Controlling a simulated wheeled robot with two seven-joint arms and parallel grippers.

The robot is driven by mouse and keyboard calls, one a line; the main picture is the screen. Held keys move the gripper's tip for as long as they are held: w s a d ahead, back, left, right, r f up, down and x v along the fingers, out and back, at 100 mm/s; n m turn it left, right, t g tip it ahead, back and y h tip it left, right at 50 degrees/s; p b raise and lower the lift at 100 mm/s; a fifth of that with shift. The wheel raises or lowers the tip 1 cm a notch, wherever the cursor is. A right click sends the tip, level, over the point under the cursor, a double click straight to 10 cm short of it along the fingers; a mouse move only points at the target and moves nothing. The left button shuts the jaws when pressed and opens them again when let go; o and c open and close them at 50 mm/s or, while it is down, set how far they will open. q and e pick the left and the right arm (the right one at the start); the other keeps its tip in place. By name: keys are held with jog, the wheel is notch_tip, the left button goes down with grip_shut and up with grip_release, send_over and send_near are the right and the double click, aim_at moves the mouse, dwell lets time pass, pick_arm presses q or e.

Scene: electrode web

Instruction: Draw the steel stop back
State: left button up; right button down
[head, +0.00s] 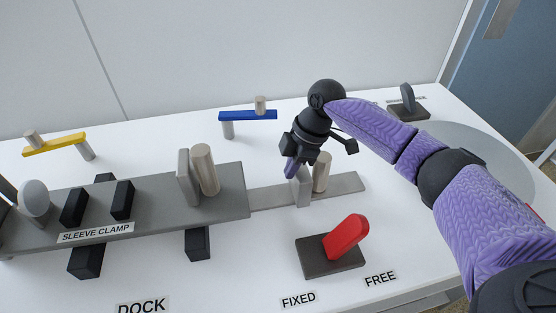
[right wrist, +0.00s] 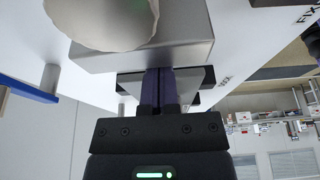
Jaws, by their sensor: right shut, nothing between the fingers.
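A small upright steel plate (head: 303,187) with a round post (head: 321,172) behind it stands on the thin grey slide bar (head: 345,187). A larger steel plate (head: 188,178) with a round post (head: 205,170) stands on the thick grey bar to the left; I cannot tell which is named the stop. My right gripper (head: 290,172) points down just left of the small plate, its purple fingers shut and empty. In the right wrist view the shut fingers (right wrist: 160,88) are close to a steel block (right wrist: 185,45) bearing a round post (right wrist: 105,15); contact is unclear. My left gripper is out of view.
A red lever (head: 346,238) on a dark base stands in front, near the FIXED (head: 298,299) and FREE (head: 380,278) labels. Blue (head: 240,115) and yellow (head: 55,144) bars are at the back. Black blocks (head: 122,200) sit by the SLEEVE CLAMP label (head: 95,232). A grey disc (head: 480,150) lies right.

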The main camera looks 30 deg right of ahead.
aim_at(322, 160)
jog(key=d, duration=0.2)
jog(key=s+d, duration=0.1)
jog(key=d, duration=0.2)
jog(key=shift+s+d+p, duration=0.2)
jog(key=shift+p, duration=0.15)
jog(key=shift+d, duration=0.25)
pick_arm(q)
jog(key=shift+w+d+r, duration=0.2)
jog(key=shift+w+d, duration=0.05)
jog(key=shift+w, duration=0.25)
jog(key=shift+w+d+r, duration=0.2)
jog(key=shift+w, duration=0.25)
pick_arm(e)
jog(key=shift+d, duration=0.15)
